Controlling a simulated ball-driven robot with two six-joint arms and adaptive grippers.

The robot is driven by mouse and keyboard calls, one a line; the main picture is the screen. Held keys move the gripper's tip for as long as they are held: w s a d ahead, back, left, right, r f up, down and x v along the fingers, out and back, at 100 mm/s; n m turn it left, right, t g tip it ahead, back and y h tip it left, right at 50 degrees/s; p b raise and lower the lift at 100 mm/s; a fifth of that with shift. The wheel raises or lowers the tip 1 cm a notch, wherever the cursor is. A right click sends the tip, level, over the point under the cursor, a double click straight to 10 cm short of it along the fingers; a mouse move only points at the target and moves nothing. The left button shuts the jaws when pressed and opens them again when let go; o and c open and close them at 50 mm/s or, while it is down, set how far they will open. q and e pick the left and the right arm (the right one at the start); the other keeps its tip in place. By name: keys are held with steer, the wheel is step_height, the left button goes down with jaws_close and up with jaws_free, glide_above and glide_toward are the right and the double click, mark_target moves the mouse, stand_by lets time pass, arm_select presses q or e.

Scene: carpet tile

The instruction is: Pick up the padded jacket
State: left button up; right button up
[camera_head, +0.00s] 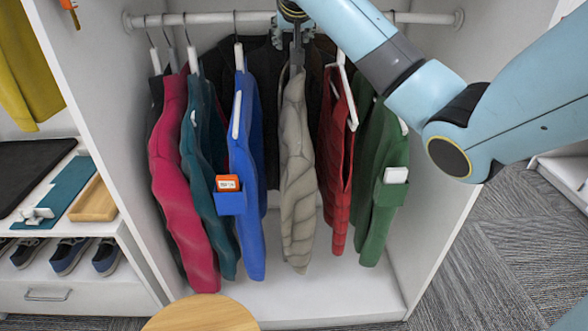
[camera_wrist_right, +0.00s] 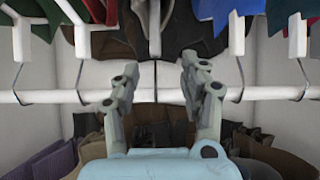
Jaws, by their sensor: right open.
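A beige padded jacket (camera_head: 297,170) hangs in the middle of the closet on a grey hanger (camera_head: 297,52). A crimson quilted jacket (camera_head: 178,170) hangs at the left and a red quilted one (camera_head: 337,155) hangs right of the beige one. My right gripper (camera_head: 292,14) is at the rail above the beige jacket. In the right wrist view the gripper (camera_wrist_right: 157,76) is open, with a grey hanger (camera_wrist_right: 155,25) and its thin hook in line between the fingers. Whether it touches the hook I cannot tell. My left gripper is out of view.
The white rail (camera_head: 220,17) also carries teal, blue (camera_head: 246,170) and green (camera_head: 383,180) garments close by. White closet walls stand on both sides. The closet floor (camera_head: 320,295) is bare. A round wooden top (camera_head: 200,315) stands in front; shelves with shoes (camera_head: 68,255) are left.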

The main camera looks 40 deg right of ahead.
mark_target(294, 67)
steer(key=w+d, duration=0.1)
steer(key=w+d+f, duration=0.1)
steer(key=w+d, duration=0.1)
steer(key=shift+w+d+f+b, duration=0.2)
steer(key=shift+w+f+b, duration=0.1)
steer(key=shift+b, duration=0.1)
steer(key=b+x, duration=0.1)
steer(key=x, duration=0.5)
steer(key=shift+s+d+f, duration=0.1)
steer(key=shift+s+d, duration=0.05)
steer(key=shift+s, duration=0.05)
jaws_close()
